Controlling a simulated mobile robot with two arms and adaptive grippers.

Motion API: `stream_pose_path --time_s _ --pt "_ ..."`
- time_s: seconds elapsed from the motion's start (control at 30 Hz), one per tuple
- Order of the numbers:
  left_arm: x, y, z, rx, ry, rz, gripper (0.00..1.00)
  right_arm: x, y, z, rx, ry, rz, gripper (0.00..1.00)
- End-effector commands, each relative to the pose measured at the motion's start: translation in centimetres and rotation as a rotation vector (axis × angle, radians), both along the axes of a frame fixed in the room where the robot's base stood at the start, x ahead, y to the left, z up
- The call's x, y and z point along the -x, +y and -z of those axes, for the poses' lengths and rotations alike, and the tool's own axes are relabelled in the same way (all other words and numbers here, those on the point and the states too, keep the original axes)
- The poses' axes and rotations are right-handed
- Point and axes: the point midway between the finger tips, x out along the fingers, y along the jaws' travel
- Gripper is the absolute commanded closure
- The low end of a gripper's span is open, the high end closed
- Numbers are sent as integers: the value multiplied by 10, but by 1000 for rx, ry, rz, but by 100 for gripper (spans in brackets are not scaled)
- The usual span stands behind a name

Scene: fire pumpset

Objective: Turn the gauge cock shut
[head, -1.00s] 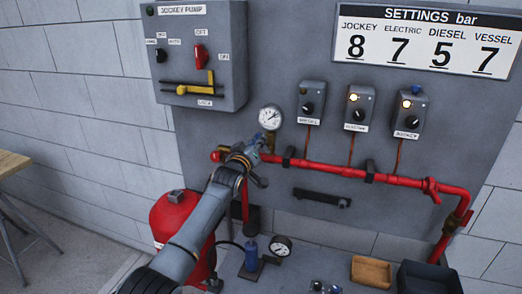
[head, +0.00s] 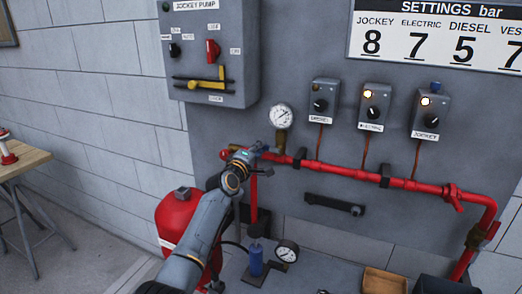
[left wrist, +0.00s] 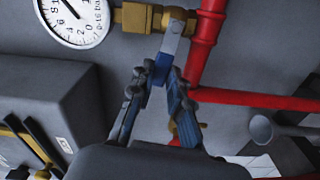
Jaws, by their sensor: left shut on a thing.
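The pressure gauge (head: 281,116) stands above the red pipe; its white dial also shows at the top left of the left wrist view (left wrist: 74,18). Its brass cock (left wrist: 138,17) sits between the gauge and the red pipe. A flat silver lever (left wrist: 173,35) with a blue grip points down from the cock in that view, roughly across the line of the brass fitting. My left gripper (head: 247,153) is at the cock, below and left of the gauge. Its fingers (left wrist: 160,76) are shut on the lever's blue end. The fingers partly hide that end.
The red pipe (head: 340,172) runs right along the grey panel. Switch boxes (head: 323,100) sit above it. A red tank (head: 176,220) stands low beside my left arm. A blue-bodied fitting (head: 256,260) and a second gauge (head: 286,251) are below. A wooden table (head: 22,162) is at left.

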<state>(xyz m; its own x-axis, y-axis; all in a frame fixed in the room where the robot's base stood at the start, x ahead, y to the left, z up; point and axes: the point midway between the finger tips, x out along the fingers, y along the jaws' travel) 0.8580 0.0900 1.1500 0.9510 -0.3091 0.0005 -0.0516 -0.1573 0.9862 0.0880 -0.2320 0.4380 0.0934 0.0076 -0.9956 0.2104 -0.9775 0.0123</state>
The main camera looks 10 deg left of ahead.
Motion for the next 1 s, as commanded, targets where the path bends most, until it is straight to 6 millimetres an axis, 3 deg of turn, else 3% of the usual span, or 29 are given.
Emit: stream_pose_path --time_s 0.4,0.9,0.93,1.0 --pt "0 0 10 157 53 1 100 1 1 5 -1 1 -2 60" --pt "0 0 12 176 60 1 100 1 -5 5 6 2 -3 60" --pt "0 0 12 176 60 1 81 1 -5 5 6 2 -3 60" --pt "0 0 12 175 60 1 66 2 -5 5 6 3 -3 60"
